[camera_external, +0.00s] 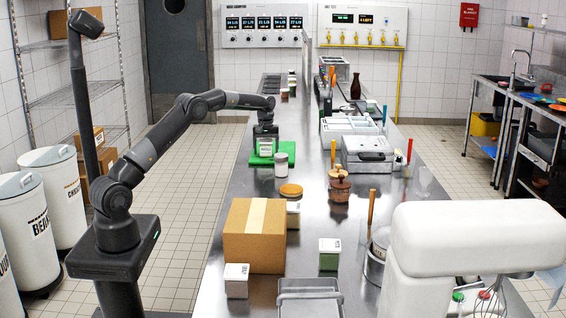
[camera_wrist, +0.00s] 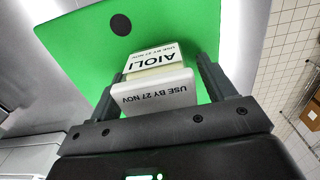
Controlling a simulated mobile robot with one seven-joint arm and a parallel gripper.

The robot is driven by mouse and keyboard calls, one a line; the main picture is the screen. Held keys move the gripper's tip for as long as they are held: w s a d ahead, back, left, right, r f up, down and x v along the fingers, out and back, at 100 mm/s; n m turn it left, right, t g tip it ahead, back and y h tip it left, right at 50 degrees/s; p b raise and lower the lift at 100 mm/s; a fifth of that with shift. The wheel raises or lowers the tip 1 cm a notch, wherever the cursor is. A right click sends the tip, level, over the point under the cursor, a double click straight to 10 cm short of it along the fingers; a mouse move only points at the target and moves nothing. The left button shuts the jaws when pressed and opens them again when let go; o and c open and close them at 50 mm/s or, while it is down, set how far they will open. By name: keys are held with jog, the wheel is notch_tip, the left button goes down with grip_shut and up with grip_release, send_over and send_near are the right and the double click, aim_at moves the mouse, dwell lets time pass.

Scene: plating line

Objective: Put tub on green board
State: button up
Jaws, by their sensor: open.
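The tub, a white-lidded container labelled AIOLI (camera_wrist: 153,92), stands on the green board (camera_wrist: 75,45) in the wrist view. In the external view the tub (camera_external: 265,149) shows on the green board (camera_external: 254,160), under my gripper (camera_external: 266,133). My gripper (camera_wrist: 160,70) is open, with one finger on each side of the tub. A gap shows beside the right finger; contact at the left finger is hard to tell. The tub's underside is hidden.
A tub (camera_external: 281,165) stands at the board's right edge. An orange disc (camera_external: 291,190), a cardboard box (camera_external: 254,235) and more tubs stand nearer along the steel counter (camera_external: 245,185). Trays and a grey appliance (camera_external: 368,153) line the right side. Bare steel lies left of the board.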

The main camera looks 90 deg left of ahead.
aim_at(266, 140)
jog(key=shift+r, duration=0.1)
notch_tip(266, 140, up, 12)
dwell(0.5)
